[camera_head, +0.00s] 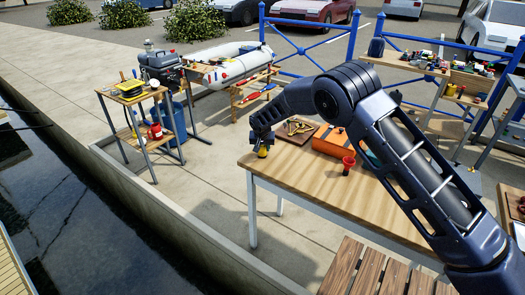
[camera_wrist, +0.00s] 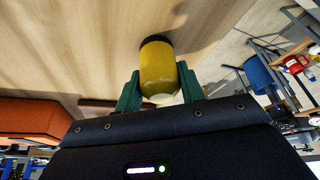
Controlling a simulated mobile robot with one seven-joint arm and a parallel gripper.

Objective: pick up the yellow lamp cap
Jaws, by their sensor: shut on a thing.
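The yellow lamp cap (camera_wrist: 158,72) is a short yellow cylinder with a dark end, seen in the wrist view between the two green fingers of my gripper (camera_wrist: 160,88). The fingers press on it from both sides. In the head view the yellow cap (camera_head: 263,152) shows small below my gripper (camera_head: 263,146), near the left corner of the wooden table (camera_head: 300,178). The dark end of the cap is close to the table top; I cannot tell whether it touches.
An orange case (camera_head: 337,142) and a red cup (camera_head: 348,165) stand on the table, right of my gripper. A brown tray (camera_head: 293,131) with small items lies behind. A slatted wooden seat (camera_head: 365,270) is in front. The table's front left part is clear.

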